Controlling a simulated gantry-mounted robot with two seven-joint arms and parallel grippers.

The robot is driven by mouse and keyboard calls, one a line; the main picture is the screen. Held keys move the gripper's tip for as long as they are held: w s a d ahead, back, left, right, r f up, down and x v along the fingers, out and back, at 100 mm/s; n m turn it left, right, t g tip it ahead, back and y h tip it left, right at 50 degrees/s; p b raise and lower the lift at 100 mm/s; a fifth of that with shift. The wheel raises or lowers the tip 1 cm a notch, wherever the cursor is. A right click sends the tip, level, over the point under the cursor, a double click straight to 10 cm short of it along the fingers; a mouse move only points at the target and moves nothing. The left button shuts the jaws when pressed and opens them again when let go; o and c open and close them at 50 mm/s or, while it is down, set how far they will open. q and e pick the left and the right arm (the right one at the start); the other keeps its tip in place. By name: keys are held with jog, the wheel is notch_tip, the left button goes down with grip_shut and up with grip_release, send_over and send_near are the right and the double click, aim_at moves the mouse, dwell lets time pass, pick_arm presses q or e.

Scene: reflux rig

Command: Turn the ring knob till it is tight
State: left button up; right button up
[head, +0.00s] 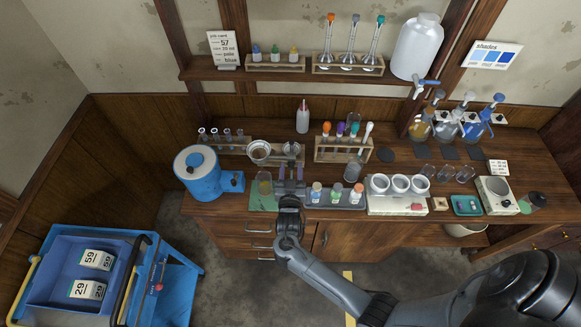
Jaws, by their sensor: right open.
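My right gripper (290,175) is over the front of the wooden bench, left of its middle, with its two fingers apart and pointing toward the back. Nothing shows clearly between them. Just beyond the fingertips is a small round metal-looking piece (292,149), with another round holder (259,151) to its left. I cannot make out the ring knob; it is too small to tell or hidden by the gripper. My left gripper is not in view.
A blue round machine (198,172) stands left of the gripper. A beaker (265,184) on a green mat is close by on the left. Several small bottles stand in a tray (344,199) close on the right. A tube rack (344,150) stands behind.

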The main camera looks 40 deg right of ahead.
jog(key=shift+c, duration=0.4)
grip_shut()
jog(key=shift+a+f+m+b, duration=0.1)
jog(key=shift+f+m+b, duration=0.15)
jog(key=shift+m+b, duration=0.8)
jog(key=shift+m, duration=0.35)
jog(key=shift+r, duration=0.2)
jog(key=shift+o, duration=0.4)
grip_release()
